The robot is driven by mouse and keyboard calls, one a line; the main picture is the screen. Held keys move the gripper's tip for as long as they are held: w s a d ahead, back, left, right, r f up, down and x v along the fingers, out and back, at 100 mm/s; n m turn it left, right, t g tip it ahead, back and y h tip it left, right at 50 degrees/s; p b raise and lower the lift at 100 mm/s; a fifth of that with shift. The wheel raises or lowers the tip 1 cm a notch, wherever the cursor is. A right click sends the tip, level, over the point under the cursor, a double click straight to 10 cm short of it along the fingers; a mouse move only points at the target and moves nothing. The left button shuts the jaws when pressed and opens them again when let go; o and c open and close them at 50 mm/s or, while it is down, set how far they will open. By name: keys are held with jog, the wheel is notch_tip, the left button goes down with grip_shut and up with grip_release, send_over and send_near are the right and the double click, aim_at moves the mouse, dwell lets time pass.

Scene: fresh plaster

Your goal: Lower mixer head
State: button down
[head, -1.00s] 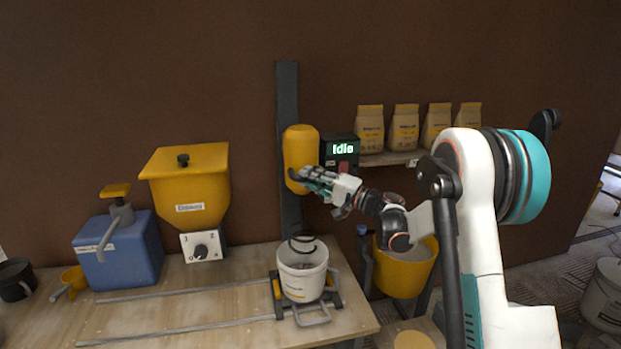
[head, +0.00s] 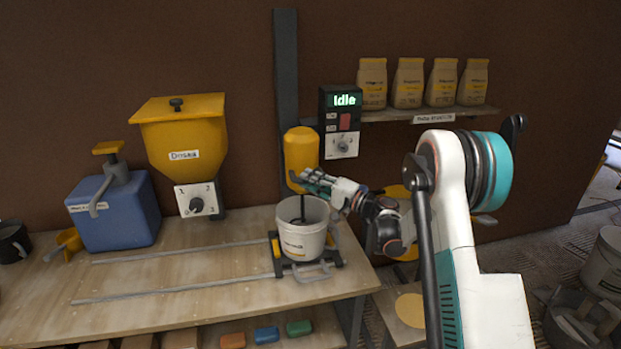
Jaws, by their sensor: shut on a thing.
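The yellow mixer head (head: 301,157) sits low on its dark vertical column (head: 286,70). Its dark shaft reaches down into the white bucket (head: 303,243), and the whisk end is hidden inside. The bucket stands upright in a dark cradle on the bench. My gripper (head: 302,182) is at the lower part of the mixer head, shut on what looks like its dark handle; the fingers partly hide the grip. The control box (head: 340,122) right of the column reads "Idle".
A yellow hopper (head: 183,140) with a dial and a blue container (head: 115,210) stand left on the bench. Two rails (head: 185,288) run along the bench to the cradle. A shelf (head: 430,115) with several paper bags is behind my arm.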

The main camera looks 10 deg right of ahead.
jog(key=shift+s+f, duration=0.1)
jog(key=shift+f, duration=0.2)
jog(key=c, duration=1.5)
grip_release()
jog(key=shift+d, duration=0.1)
jog(key=v, duration=1.2)
